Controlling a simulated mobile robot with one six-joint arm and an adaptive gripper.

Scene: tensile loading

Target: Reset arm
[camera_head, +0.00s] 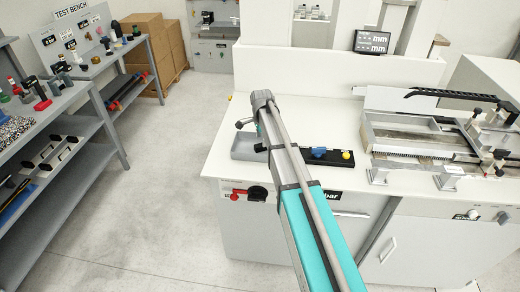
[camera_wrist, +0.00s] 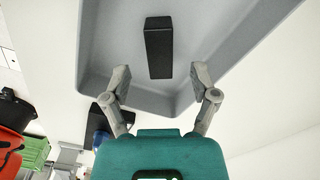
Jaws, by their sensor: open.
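My arm (camera_head: 300,190) reaches from the bottom of the head view over the white bench, its far end near a grey tray (camera_head: 242,150). My gripper is mostly hidden behind the arm there. In the wrist view my gripper (camera_wrist: 161,79) is open, its two fingers spread apart with nothing between them. Beyond the fingertips, a black rectangular block (camera_wrist: 158,48) lies in the grey tray (camera_wrist: 96,45). The block is apart from both fingers. I cannot tell the exact height of the fingers over the tray.
A black holder with a yellow ball (camera_head: 347,155) sits right of my arm. A grey machine fixture (camera_head: 410,140) stands farther right, with a display (camera_head: 371,42) behind. Shelves (camera_head: 75,90) with tools line the left. The floor (camera_head: 175,180) between is clear.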

